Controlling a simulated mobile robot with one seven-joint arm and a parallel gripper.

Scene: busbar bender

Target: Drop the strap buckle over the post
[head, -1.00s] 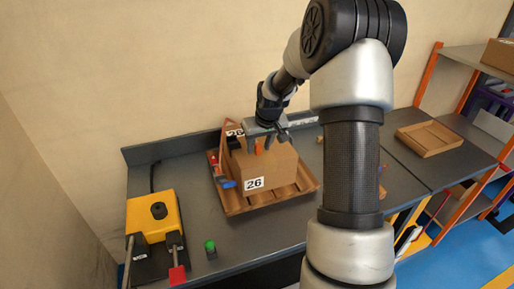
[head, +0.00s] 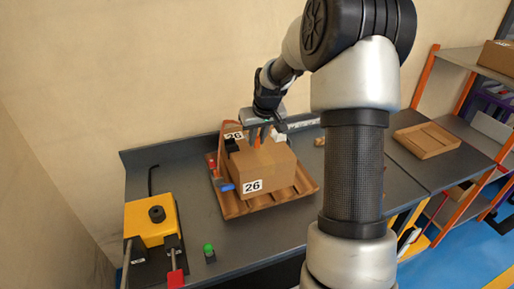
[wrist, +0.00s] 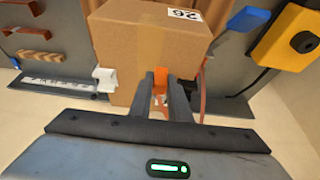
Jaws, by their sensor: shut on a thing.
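My gripper (head: 260,139) is over the back part of a brown cardboard box (head: 262,162) labelled 26. In the wrist view its two dark fingers (wrist: 161,76) are close together around an orange piece (wrist: 160,80), which seems to be the strap buckle. The fingers hide much of it. The box (wrist: 145,38) is just beyond the fingertips. A thin reddish strand (wrist: 204,98) runs beside the right finger. A red-topped upright piece (head: 212,165) stands at the tray's left side; I cannot tell whether it is the post.
The box sits in a brown wooden tray (head: 242,208). A blue handle (head: 228,188) is at its left. A yellow bender (head: 143,221) and a green button (head: 209,248) are at the front left. Grey bench is clear around the button.

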